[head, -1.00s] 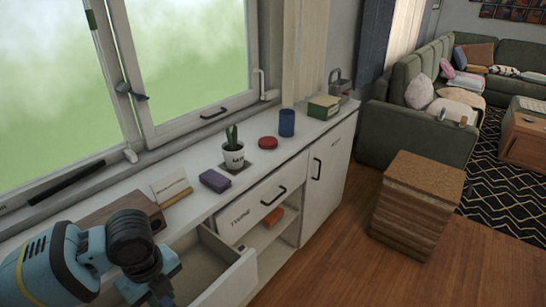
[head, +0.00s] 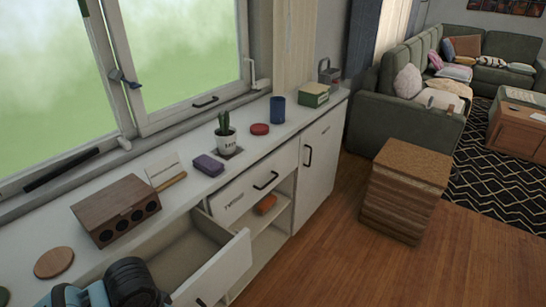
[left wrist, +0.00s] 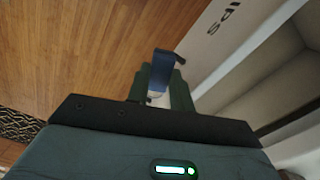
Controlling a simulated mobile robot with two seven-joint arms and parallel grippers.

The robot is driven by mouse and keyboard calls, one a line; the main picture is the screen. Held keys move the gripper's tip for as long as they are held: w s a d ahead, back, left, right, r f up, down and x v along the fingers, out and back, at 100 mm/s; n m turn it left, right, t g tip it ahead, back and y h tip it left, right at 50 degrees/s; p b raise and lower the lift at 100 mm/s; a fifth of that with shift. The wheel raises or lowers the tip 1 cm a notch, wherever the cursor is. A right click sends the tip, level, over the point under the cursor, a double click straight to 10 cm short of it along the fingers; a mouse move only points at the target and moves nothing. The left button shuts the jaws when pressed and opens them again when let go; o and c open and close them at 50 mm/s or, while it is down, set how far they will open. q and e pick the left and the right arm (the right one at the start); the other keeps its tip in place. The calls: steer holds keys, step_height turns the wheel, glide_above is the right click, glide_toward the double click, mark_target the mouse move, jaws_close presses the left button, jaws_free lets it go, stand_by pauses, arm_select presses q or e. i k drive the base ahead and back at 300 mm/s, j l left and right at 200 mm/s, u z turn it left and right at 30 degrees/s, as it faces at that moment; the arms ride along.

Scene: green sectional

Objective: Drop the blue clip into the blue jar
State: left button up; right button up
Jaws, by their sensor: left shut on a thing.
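The blue jar (head: 277,108) stands upright on the white counter, near its far end, beside a red round lid. My left gripper (left wrist: 161,88) shows in the left wrist view, its dark fingers shut on the blue clip (left wrist: 163,64). The clip sticks out past the fingertips, in front of a white drawer front and the wood floor. In the head view only part of my left arm shows at the bottom left edge, by the open drawer; the clip is hidden there. The jar is well apart from the gripper. My right gripper is not in view.
The open drawer (head: 237,262) juts from the counter. On the counter are a wooden box (head: 108,205), a purple block (head: 209,165), a potted cactus (head: 227,148), the red lid (head: 260,129) and a green-topped box (head: 314,95). A wooden stool (head: 405,190) stands on open floor.

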mark_target(278, 115)
steer(key=i+l+z, duration=0.15)
steer(key=i+l, duration=0.15)
steer(key=i+l+z, duration=0.15)
steer(key=i, duration=0.3)
steer(key=i+l+z, duration=0.15)
steer(key=i, duration=0.25)
steer(key=i+l+z, duration=0.15)
steer(key=i, duration=0.25)
steer(key=l, duration=0.1)
